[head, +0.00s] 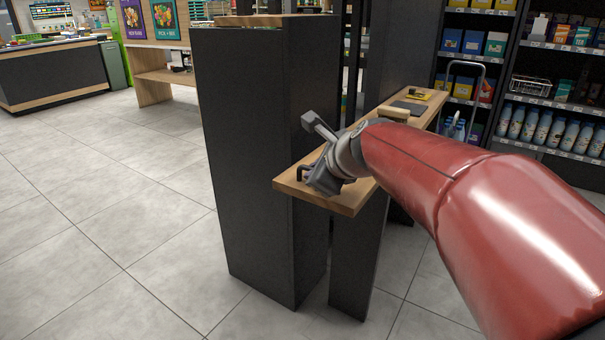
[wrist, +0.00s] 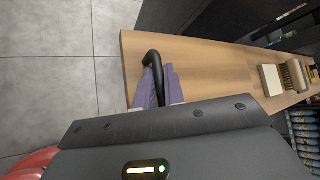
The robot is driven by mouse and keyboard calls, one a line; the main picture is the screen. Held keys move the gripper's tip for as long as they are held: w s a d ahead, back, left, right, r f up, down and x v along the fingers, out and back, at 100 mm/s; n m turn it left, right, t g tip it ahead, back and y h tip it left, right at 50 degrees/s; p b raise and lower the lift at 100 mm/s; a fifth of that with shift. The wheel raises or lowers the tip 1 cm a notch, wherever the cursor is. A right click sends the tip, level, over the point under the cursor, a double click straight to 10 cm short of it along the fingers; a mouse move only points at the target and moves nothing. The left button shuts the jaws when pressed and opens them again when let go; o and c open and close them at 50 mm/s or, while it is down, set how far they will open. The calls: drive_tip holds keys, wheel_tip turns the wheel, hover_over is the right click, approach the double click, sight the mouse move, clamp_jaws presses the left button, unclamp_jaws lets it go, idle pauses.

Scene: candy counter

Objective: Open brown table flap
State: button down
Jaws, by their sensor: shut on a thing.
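The brown table flap (head: 350,198) is a light wood board lying level between dark panels. In the wrist view, the flap (wrist: 215,62) fills the middle and right. A black bent handle (wrist: 152,58) stands near the flap's end. My gripper (wrist: 160,84) is shut on the handle, with a finger on either side of it. In the head view, my gripper (head: 312,178) is over the near end of the flap, and the handle (head: 302,172) shows just left of it. My wrist hides part of the board.
A tall dark counter block (head: 250,160) stands left of the flap. A dark tablet-like item (head: 409,107) and a small wooden block (head: 394,112) lie farther along the board. Stocked shelves (head: 555,120) stand at the right. The tiled floor (head: 110,200) at the left is clear.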

drive_tip(key=shift+w+d+r, duration=0.15)
drive_tip(key=shift+r, duration=0.15)
drive_tip(key=c, duration=1.5)
unclamp_jaws()
drive_tip(key=shift+f, duration=0.1)
drive_tip(key=v, duration=0.7)
drive_tip(key=shift+s+d+r, duration=0.1)
drive_tip(key=shift+s+r, duration=0.15)
drive_tip(key=shift+s, duration=0.1)
drive_tip(key=s+d+f+n+g+h, duration=0.2)
drive_tip(key=s+d+f+n, duration=0.1)
drive_tip(key=s+f+n, duration=0.5)
drive_tip(key=s+d+f+n+g+h, duration=0.2)
drive_tip(key=s+f+n, duration=0.6)
drive_tip(key=s+n, duration=0.5)
drive_tip(key=shift+d+f+n+h, duration=0.15)
drive_tip(key=shift+d+n+h, duration=0.15)
drive_tip(key=shift+d+n, duration=0.5)
